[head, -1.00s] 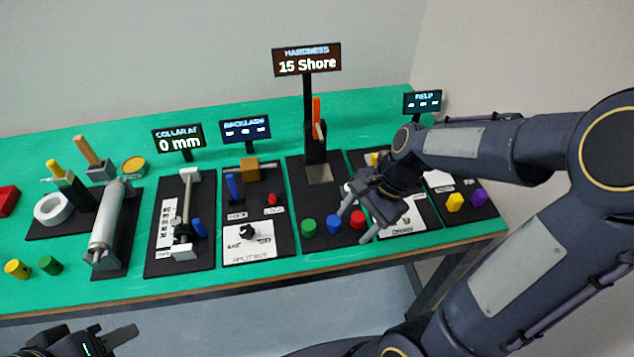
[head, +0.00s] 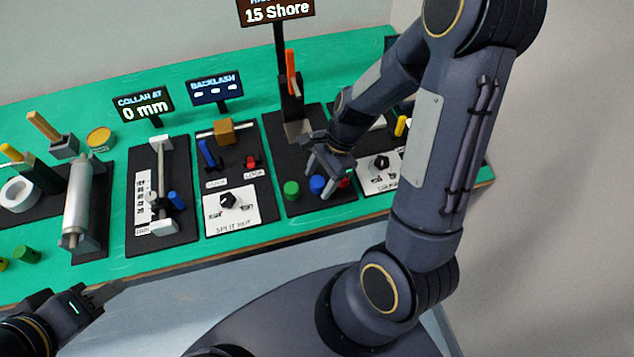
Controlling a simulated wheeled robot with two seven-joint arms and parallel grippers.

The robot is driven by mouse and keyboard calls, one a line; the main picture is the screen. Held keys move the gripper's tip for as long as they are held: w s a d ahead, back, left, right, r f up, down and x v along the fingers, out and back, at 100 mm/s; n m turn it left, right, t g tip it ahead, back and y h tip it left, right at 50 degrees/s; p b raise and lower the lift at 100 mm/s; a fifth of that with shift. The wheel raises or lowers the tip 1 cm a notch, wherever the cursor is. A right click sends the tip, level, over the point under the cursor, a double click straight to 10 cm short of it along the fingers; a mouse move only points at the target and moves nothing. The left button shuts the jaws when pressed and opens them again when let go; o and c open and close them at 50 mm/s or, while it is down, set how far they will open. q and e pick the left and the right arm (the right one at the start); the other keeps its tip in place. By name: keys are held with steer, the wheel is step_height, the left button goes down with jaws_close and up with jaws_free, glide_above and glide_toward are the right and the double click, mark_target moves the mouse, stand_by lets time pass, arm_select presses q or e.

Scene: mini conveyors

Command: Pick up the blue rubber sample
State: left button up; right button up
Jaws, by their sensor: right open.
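The blue rubber sample (head: 316,183) is a small cylinder standing on the black hardness tester board (head: 300,207). A green sample (head: 291,188) stands to its left. A red sample (head: 349,181) is to its right, partly hidden by my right gripper. My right gripper (head: 319,176) is open and points down, with its fingers close to the blue sample. Whether it touches the sample, I cannot tell. My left gripper (head: 108,292) hangs in front of the table at the lower left, away from the samples. Its opening is not clear.
The hardness tester with its orange lever (head: 291,72) stands behind the samples; its display (head: 277,11) reads 15 Shore. The backlash board (head: 238,190) is to the left. Another board with a dial (head: 380,162) is to the right. The table's front edge (head: 300,232) is close.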

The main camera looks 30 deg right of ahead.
steer(key=shift+c, duration=0.5)
steer(key=c, duration=1)
steer(key=shift+o, duration=0.2)
